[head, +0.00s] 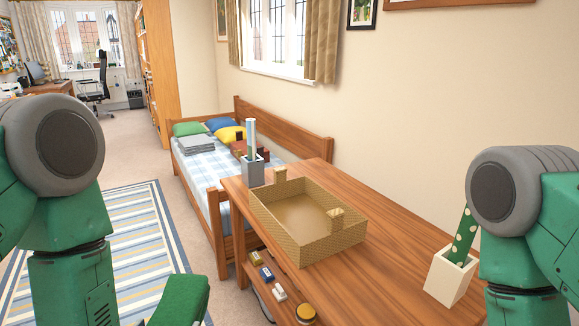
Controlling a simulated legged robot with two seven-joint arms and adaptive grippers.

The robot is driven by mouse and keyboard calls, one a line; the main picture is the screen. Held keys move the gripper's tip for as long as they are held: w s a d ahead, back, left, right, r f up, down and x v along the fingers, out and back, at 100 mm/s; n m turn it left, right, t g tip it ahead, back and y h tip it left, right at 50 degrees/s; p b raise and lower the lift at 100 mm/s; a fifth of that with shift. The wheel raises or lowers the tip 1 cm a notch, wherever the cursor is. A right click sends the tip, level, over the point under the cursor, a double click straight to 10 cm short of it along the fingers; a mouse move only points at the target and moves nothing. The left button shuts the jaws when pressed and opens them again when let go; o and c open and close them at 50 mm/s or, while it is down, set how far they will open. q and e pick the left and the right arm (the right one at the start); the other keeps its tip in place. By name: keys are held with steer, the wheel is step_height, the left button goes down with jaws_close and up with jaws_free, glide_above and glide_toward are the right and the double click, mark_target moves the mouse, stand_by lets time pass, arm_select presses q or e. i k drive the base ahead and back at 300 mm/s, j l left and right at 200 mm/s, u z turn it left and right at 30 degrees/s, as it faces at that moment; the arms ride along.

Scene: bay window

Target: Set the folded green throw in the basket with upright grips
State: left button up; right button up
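The basket (305,251) is a shallow woven tan box with two upright grips, one at the far end and one at the near right. It stands on the wooden table and looks empty. A green, soft-looking shape (182,302) with rounded edges, apparently the folded green throw, shows at the bottom edge, left of the table. My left arm hides part of it, and I cannot tell what it rests on or whether it is held. Both my arms show at the sides, but neither gripper is in view.
The table (395,238) also bears a grey holder (253,172) behind the basket and a white pot (450,279) with a dotted green item at right. Small items lie on a low shelf (262,290). A bed (205,165) with cushions stands behind. Tabletop right of the basket is clear.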

mark_target(314, 218)
steer(key=i+j+u, duration=0.2)
steer(key=u, duration=0.25)
steer(key=i+j+u, duration=0.2)
steer(key=u, duration=0.3)
steer(key=i+j+u, duration=0.15)
steer(key=u, duration=0.3)
steer(key=i+j+z, duration=0.15)
steer(key=i, duration=0.25)
steer(key=i+j+z, duration=0.15)
steer(key=i, duration=0.3)
steer(key=i+z, duration=0.15)
steer(key=z, duration=0.3)
steer(key=i+j+z, duration=0.15)
steer(key=z, duration=0.25)
steer(key=i+j+z, duration=0.15)
steer(key=z, duration=0.3)
steer(key=j+z, duration=0.4)
steer(key=i+l, duration=0.05)
steer(key=l, duration=0.05)
